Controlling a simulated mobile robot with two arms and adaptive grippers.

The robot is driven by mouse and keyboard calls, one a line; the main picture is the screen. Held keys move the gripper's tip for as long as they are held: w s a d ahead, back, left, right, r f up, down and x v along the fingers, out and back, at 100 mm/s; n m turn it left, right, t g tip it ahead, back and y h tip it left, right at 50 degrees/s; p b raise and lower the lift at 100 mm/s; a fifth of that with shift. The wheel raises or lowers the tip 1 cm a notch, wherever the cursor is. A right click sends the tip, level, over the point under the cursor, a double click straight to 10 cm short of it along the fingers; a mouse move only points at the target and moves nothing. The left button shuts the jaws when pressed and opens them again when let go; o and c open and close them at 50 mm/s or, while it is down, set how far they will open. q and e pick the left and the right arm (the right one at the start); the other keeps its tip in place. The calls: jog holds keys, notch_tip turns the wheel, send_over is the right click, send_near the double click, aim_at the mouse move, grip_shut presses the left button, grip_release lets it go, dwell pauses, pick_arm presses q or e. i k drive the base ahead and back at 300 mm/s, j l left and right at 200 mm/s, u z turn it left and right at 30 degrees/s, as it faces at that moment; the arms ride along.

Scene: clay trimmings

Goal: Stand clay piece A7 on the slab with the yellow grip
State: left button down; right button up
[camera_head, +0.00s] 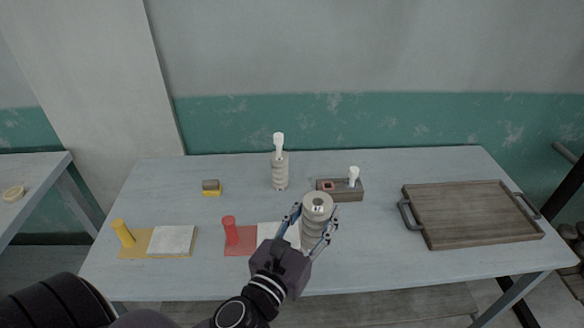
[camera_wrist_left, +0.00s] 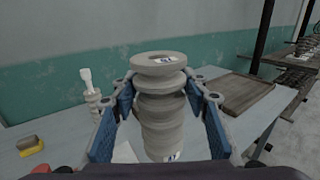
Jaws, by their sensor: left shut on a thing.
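My left gripper (camera_head: 311,231) is shut on a grey ribbed clay piece (camera_head: 317,207), its fingers on either side. The piece is upright, with a hole and a small label on its top; the label is too small to read surely. The piece also fills the middle of the left wrist view (camera_wrist_left: 160,110). Whether its bottom touches the table is hidden. The slab with the yellow grip (camera_head: 123,232) lies at the front left of the table, with a bare pale square (camera_head: 172,241) on it. My right gripper is not in view.
A slab with a red grip (camera_head: 229,231) lies just left of the held piece, partly behind my gripper. Behind stand another ribbed piece (camera_head: 280,172) with a white-topped tool, a yellow-and-brown block (camera_head: 211,188) and a wooden holder (camera_head: 346,195). A wooden tray (camera_head: 470,215) lies right.

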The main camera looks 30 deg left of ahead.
aim_at(156, 239)
jog(key=i+u, duration=0.1)
jog(key=u, duration=0.35)
jog(key=l+u, duration=0.15)
jog(key=u, duration=0.3)
jog(key=i+l+u, duration=0.1)
jog(key=u, duration=0.35)
jog(key=l+u, duration=0.15)
jog(key=u, duration=0.3)
